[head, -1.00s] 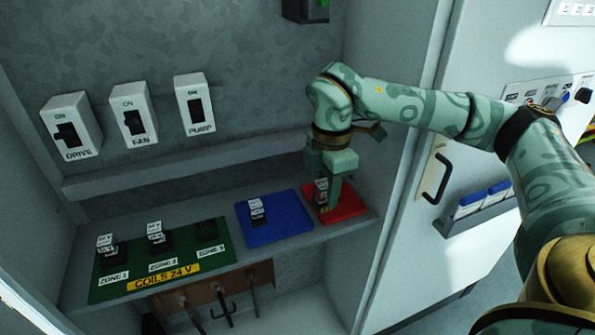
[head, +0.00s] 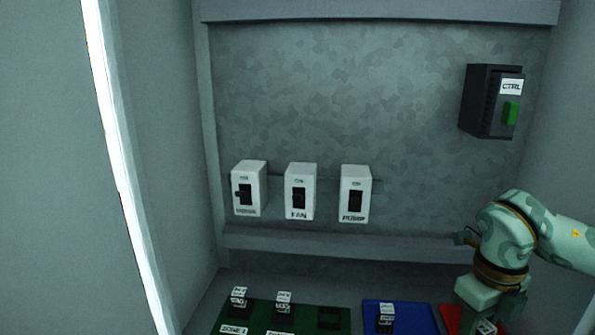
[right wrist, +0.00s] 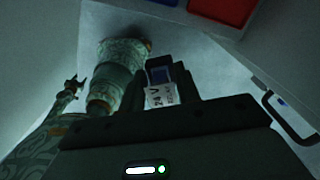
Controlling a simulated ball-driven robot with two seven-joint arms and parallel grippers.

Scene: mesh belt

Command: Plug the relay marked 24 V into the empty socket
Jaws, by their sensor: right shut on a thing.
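My right gripper (head: 485,316) is at the lower right of the head view, by the red mat (head: 450,319). It is shut on a relay whose white label (head: 487,327) shows between the fingers. In the right wrist view this relay (right wrist: 160,92) sits between the fingertips, and its label reads 24 V. The empty socket (head: 328,318) is the rightmost on the green board (head: 305,312); its front is cut off by the picture edge. One of my arms shows small at the left of the wrist view; its hand (right wrist: 74,82) is too small to judge.
Relays stand in the left socket (head: 238,303) and middle socket (head: 283,302). Another relay (head: 386,318) stands on the blue mat (head: 412,312). Switches, the ledge (head: 350,245) and a CTRL box (head: 490,102) are on the back wall. A side wall bounds the right.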

